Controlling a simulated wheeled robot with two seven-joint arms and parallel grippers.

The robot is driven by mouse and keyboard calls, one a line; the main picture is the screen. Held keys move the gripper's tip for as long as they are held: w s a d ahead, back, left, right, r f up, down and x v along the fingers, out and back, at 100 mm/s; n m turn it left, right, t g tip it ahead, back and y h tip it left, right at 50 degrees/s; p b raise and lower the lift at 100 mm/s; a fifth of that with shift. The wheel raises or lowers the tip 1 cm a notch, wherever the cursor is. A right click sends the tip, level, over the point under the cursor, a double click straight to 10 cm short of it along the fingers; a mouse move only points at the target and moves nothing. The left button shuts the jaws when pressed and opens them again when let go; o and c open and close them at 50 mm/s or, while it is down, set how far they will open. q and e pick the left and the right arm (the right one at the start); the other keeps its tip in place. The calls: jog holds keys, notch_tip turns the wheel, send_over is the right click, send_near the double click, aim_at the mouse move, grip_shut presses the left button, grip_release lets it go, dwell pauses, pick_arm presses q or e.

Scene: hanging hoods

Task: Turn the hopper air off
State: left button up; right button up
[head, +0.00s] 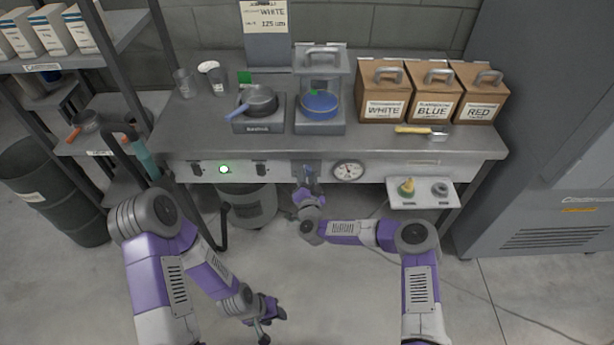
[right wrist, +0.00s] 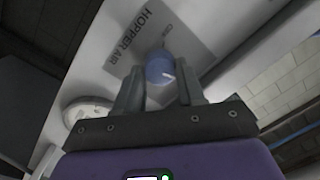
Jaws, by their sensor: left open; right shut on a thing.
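The hopper air control is a round blue knob (right wrist: 160,68) with a white pointer mark, on a grey plate lettered HOPPER AIR (right wrist: 155,35). In the head view the plate (head: 299,168) is on the bench's front panel, left of the gauge. My right gripper (head: 308,182) reaches up to it from below. In the right wrist view its fingers (right wrist: 158,90) are on both sides of the knob and shut on it. The on and off marks cannot be read clearly. My left gripper (head: 266,322) is open and empty, low over the floor.
The front panel carries a round gauge (head: 348,171), a lit green lamp (head: 224,169) and black switches (head: 261,169). A small tray (head: 421,203) sticks out to the right below it. Pans and labelled boxes stand on the bench (head: 370,142). A shelf rack stands left.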

jog(key=shift+a+n+g+h+p, duration=0.15)
jog(key=shift+n+h+p, duration=0.35)
jog(key=shift+n, duration=4.3)
jog(key=shift+n+g+h+p, duration=0.3)
jog(key=shift+n+p, duration=0.25)
jog(key=shift+n, duration=4.25)
jog(key=o, duration=1)
jog(key=shift+o, duration=0.2)
